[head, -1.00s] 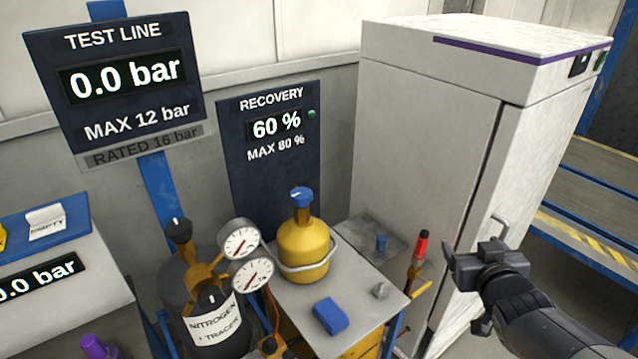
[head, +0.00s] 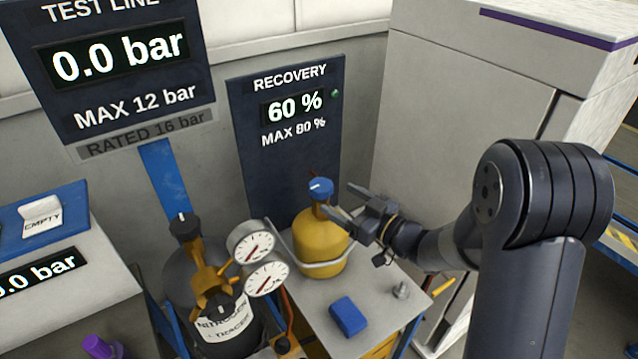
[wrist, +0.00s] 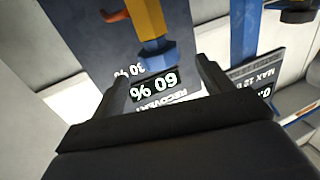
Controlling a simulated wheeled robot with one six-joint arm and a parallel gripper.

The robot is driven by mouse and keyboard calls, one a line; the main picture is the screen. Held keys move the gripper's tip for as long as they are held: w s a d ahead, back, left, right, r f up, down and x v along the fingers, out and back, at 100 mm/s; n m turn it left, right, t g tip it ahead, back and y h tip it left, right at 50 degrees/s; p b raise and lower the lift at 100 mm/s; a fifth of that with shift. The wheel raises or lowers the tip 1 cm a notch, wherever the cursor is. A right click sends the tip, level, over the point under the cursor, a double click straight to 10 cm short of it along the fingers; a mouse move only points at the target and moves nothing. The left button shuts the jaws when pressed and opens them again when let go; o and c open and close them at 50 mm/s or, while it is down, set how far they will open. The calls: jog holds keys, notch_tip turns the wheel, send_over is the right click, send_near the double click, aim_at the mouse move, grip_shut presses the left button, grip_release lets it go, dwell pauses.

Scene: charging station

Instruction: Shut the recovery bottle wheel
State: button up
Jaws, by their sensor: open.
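The recovery bottle (head: 320,243) is a yellow cylinder standing on the grey cart top, ringed by a pale band. Its blue wheel (head: 320,188) sits on top and has a white mark. My gripper (head: 342,199) is just right of the bottle's neck, with its two fingers apart and pointing left toward the wheel. In the wrist view, the blue wheel (wrist: 157,57) shows between the two fingers, slightly beyond their tips. I cannot tell whether a finger touches it. The recovery display (head: 295,105) behind reads 60 %, MAX 80 %.
A dark nitrogen cylinder (head: 228,330) with two round gauges (head: 250,243) stands left of the bottle. A blue block (head: 347,316) and a small grey knob (head: 401,290) are on the cart top in front. A tall white cabinet (head: 455,100) stands behind my arm.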

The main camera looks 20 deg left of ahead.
aim_at(330, 193)
jog(key=p+x, duration=0.1)
jog(key=x, duration=0.6)
jog(key=shift+p, duration=0.35)
jog(key=shift+d, duration=0.1)
jog(key=shift+c, duration=0.5)
jog(key=c, duration=0.9)
